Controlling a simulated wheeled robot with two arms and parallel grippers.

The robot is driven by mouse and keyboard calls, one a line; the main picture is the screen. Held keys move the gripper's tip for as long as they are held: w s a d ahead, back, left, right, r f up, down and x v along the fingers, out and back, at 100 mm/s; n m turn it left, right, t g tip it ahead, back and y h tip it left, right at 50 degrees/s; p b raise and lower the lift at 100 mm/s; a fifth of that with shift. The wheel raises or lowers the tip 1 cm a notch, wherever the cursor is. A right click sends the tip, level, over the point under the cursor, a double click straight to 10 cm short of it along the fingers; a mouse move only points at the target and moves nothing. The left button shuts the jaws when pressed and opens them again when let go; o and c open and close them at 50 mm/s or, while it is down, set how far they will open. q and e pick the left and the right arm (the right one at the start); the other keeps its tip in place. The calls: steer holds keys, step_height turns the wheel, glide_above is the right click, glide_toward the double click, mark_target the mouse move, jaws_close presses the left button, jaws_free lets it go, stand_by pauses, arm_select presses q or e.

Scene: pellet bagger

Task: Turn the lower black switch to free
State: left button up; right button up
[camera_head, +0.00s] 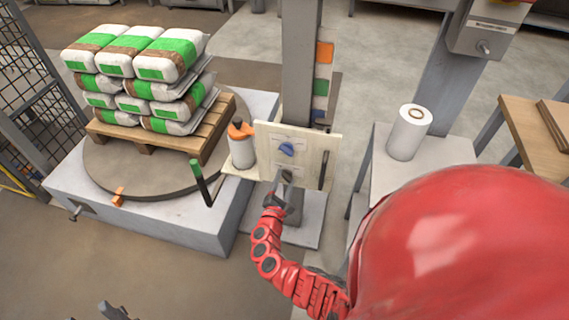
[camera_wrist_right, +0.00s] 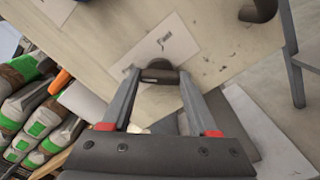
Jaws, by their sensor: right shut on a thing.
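The lower black switch (camera_wrist_right: 160,73) is a dark rounded knob on a white label plate (camera_wrist_right: 165,48) with small dark marks, fixed to a pale panel (camera_head: 262,146). My right gripper (camera_head: 284,177) is at the lower part of the panel. In the wrist view its two fingers (camera_wrist_right: 159,75) stand on either side of the knob, shut on it. In the head view the gripper mostly hides the black switch. A blue switch (camera_head: 287,149) sits above it on the panel. A dark piece of my left gripper (camera_head: 113,311) shows at the bottom edge; its jaws are unclear.
A black handle (camera_head: 323,170) is on the panel's right side. A bottle with an orange top (camera_head: 242,150) stands just left of the panel. Stacked bags (camera_head: 135,50) lie on a pallet on a round turntable (camera_head: 110,165). A green-tipped lever (camera_head: 198,175) stands nearby.

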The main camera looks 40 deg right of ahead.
steer(key=o, duration=1.4)
steer(key=shift+a, duration=0.15)
steer(key=p+v, duration=0.2)
steer(key=v, duration=1.5)
steer(key=shift+s, duration=0.25)
steer(key=shift+f, duration=0.1)
